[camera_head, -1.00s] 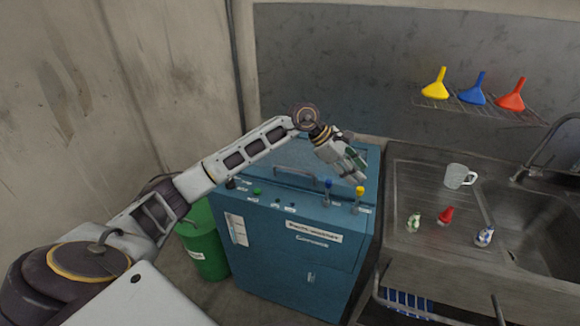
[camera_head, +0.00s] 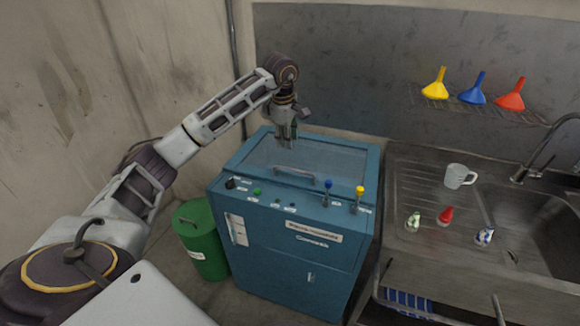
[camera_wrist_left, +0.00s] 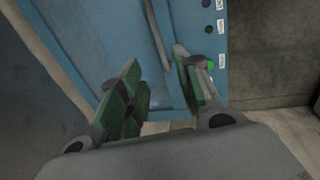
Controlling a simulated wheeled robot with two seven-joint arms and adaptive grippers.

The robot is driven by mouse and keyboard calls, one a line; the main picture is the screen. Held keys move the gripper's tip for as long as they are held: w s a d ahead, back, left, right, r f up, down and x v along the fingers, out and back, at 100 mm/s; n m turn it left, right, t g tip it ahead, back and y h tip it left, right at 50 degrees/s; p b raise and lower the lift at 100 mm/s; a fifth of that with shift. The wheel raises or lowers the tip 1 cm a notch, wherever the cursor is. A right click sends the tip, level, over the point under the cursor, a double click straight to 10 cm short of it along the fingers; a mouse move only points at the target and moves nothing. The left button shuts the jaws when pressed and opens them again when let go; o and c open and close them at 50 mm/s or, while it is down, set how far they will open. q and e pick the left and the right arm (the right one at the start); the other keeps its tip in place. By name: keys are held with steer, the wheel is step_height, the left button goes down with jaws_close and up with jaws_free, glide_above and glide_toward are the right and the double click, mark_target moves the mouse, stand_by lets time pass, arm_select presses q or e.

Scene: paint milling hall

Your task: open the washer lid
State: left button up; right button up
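The washer (camera_head: 285,252) is a blue cabinet against the back wall. Its lid (camera_head: 340,147), with a greyish panel in a blue frame, lies shut on top. A grey bar handle (camera_head: 297,172) runs along the lid's front edge. My left gripper (camera_head: 287,145) points down above the lid, behind the handle in the picture, and is empty. In the left wrist view its green-padded fingers (camera_wrist_left: 157,60) are apart. The handle (camera_wrist_left: 158,38) shows beyond the gap between them, not gripped. My right gripper is not in view.
Blue and yellow levers (camera_head: 359,191) and several knobs stand along the washer's front top edge. A green bin (camera_head: 203,245) stands at its left. The sink counter (camera_head: 425,170) at the right holds a mug (camera_head: 458,176) and small bottles.

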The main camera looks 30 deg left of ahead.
arm_select(q)
glide_toward(290, 169)
steer(key=shift+f, duration=0.55)
steer(key=f, duration=0.2)
steer(key=w+f+p, duration=0.1)
steer(key=f, duration=0.2)
steer(key=shift+w+a+f, duration=0.1)
steer(key=shift+w+a, duration=0.05)
steer(key=shift+w, duration=0.05)
steer(key=shift+w+f, duration=0.2)
steer(key=shift+f, duration=0.7)
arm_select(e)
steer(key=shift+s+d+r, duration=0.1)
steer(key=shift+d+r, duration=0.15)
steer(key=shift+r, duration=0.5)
arm_select(q)
steer(key=c, duration=0.7)
jaws_close()
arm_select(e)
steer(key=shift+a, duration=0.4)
